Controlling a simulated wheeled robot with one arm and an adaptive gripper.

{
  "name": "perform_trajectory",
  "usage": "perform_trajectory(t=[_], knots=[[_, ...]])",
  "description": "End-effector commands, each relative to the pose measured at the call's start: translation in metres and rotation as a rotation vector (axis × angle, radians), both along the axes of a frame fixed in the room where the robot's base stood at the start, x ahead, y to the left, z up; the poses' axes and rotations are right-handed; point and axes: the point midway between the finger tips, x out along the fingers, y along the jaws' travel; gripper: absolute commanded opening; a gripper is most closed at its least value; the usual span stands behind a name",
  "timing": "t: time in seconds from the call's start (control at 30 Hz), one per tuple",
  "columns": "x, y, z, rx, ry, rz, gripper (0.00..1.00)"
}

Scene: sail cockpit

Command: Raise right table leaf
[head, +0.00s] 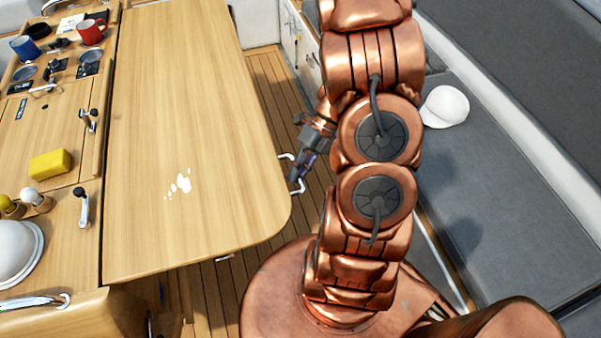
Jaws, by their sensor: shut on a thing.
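The right table leaf (190,110) is a broad light-wood panel with a rounded near-right corner. It looks about level with the table's centre section (50,125) on its left; a slight tilt cannot be told. A white bar handle (297,190) sticks out from the leaf's right edge. My gripper (302,168) is at this edge, shut on the handle, with the handle's two ends showing on either side. My arm comes from the right, and the fingertips are small and partly hidden. Whatever holds the leaf from below is out of sight.
The centre section carries a blue mug (25,48), red mug (90,31), yellow sponge (50,164) and white bowl (16,250). White spots (181,184) mark the leaf. A grey bench (480,150) with a white cap (445,107) lies right. Slatted floor (280,95) shows between.

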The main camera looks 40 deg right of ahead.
Motion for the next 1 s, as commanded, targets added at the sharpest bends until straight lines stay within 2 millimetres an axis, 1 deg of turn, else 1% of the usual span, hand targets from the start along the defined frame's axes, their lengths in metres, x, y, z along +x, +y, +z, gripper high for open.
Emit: perform_trajectory(t=[0.3,0.33,0.4,0.43,0.77,0.87,1.0], knots=[[0.001,0.001,0.0,0.003,-0.001,-0.003,0.0],[0.001,0.001,0.0,0.003,-0.001,-0.003,0.14],[0.001,0.0,0.0,0.003,-0.002,-0.004,0.21],[0.001,0.0,0.0,0.002,-0.002,-0.004,0.22],[0.001,-0.002,0.002,0.001,-0.002,-0.004,0.22],[0.003,-0.009,0.007,-0.002,-0.004,-0.005,0.22],[0.006,-0.025,0.022,-0.005,-0.005,-0.005,0.22]])
